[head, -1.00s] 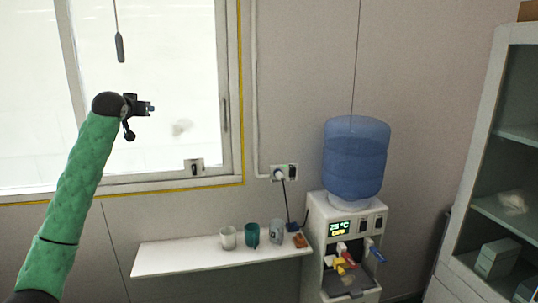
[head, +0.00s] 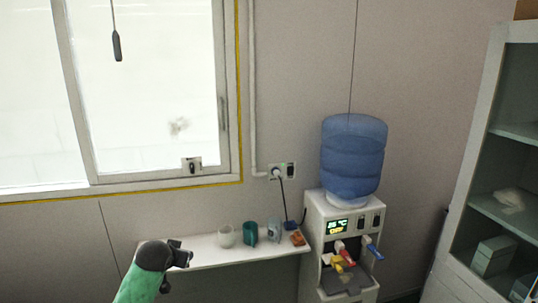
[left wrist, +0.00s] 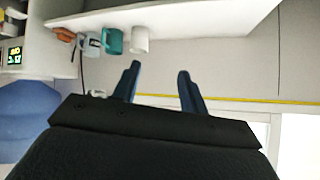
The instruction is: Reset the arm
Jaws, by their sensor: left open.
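My left arm, in a green sleeve, comes in from the bottom left of the head view. Its gripper (head: 184,254) is just in front of the left part of the white shelf. In the left wrist view the two dark blue fingers (left wrist: 159,70) stand apart with nothing between them. That view looks upside down, and the cups show beyond the fingertips, clear of them. My right gripper is in neither view.
The wall shelf (head: 210,256) holds a pale cup (head: 226,237), a teal cup (head: 250,232), a grey-blue cup (head: 274,230) and a small orange-brown item (head: 297,239). A water dispenser (head: 313,225) with a blue bottle (head: 352,155) stands right of it. A cabinet (head: 470,200) is far right.

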